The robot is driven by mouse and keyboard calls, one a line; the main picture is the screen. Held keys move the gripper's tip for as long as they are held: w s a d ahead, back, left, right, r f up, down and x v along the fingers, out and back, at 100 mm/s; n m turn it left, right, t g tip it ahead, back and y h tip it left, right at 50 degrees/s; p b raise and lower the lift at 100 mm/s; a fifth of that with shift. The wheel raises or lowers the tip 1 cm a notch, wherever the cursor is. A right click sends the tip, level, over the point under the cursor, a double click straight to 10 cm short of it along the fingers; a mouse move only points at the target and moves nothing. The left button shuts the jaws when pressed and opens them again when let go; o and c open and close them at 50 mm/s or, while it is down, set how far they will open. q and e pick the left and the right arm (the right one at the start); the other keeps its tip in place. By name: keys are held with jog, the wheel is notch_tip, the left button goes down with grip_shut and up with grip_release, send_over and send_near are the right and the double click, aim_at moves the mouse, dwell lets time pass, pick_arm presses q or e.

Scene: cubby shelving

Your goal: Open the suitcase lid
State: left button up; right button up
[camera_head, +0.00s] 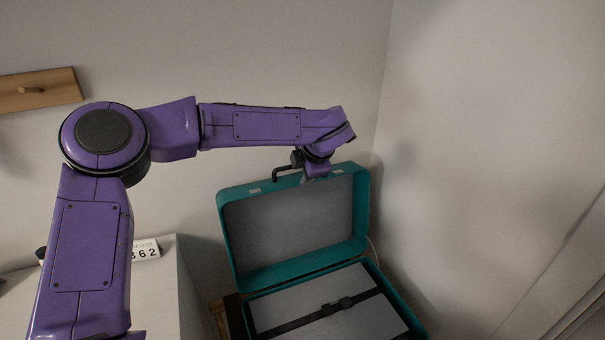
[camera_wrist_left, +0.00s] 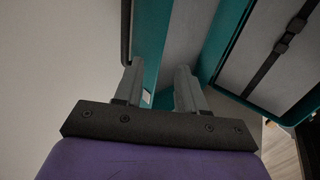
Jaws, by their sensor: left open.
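A teal suitcase (camera_head: 388,275) stands in the corner with its lid (camera_head: 232,230) raised, leaning back near the wall. The grey lining inside the lid faces me, and a black strap with a buckle crosses the grey inside of the base. A dark handle (camera_head: 283,173) is at the lid's top edge. My left gripper (camera_head: 318,172) is at the top edge of the lid, right of the handle. In the left wrist view its two fingers (camera_wrist_left: 158,88) are apart, with the teal lid edge (camera_wrist_left: 152,45) between and beyond them. Contact cannot be told. My right gripper is not in view.
A white cabinet (camera_head: 180,290) with a number card (camera_head: 145,249) stands left of the suitcase. A wooden peg rail (camera_head: 40,90) is on the back wall. The right wall (camera_head: 480,150) is close to the suitcase.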

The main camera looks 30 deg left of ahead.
pick_arm(q)
jog(key=b+v, duration=0.1)
jog(key=v, duration=0.8)
